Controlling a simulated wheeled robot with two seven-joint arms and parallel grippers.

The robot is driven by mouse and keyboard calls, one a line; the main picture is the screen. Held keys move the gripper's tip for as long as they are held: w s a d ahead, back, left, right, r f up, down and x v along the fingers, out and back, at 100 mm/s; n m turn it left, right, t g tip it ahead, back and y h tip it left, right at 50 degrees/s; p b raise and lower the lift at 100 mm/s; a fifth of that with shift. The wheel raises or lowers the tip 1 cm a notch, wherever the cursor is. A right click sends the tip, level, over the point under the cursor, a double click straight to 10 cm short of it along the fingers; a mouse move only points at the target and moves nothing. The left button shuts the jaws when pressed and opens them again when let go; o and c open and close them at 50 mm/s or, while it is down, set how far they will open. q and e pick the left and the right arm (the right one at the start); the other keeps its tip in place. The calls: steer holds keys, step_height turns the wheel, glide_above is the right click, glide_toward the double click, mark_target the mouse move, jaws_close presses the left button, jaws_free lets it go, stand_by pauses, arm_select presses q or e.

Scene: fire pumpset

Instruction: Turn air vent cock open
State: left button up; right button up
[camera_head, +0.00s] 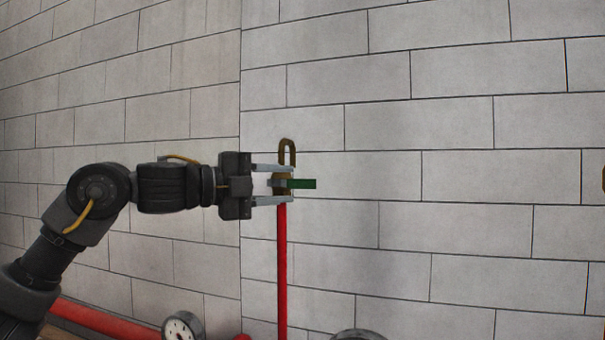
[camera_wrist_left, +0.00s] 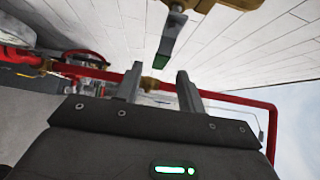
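The air vent cock (camera_head: 286,152) is a brass fitting with a looped top, on top of a thin vertical red pipe (camera_head: 282,270). My left gripper (camera_head: 291,184) is open at the cock, one finger above the lever and one below, with gaps to both. In the left wrist view the green-tipped lever (camera_wrist_left: 164,50) hangs ahead of the open left gripper (camera_wrist_left: 157,82), under the brass body (camera_wrist_left: 180,8). My right gripper is not in view.
A grey block wall (camera_head: 440,170) stands behind the cock. A pressure gauge (camera_head: 183,327) and a thick red pipe (camera_head: 105,323) are low at the left. Another gauge top (camera_head: 358,335) shows at the bottom edge. The space right of the lever is clear.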

mark_target(299, 184)
arm_select(q)
steer(key=p+x, duration=0.2)
steer(key=x, duration=0.3)
jaws_close()
stand_by(0.3)
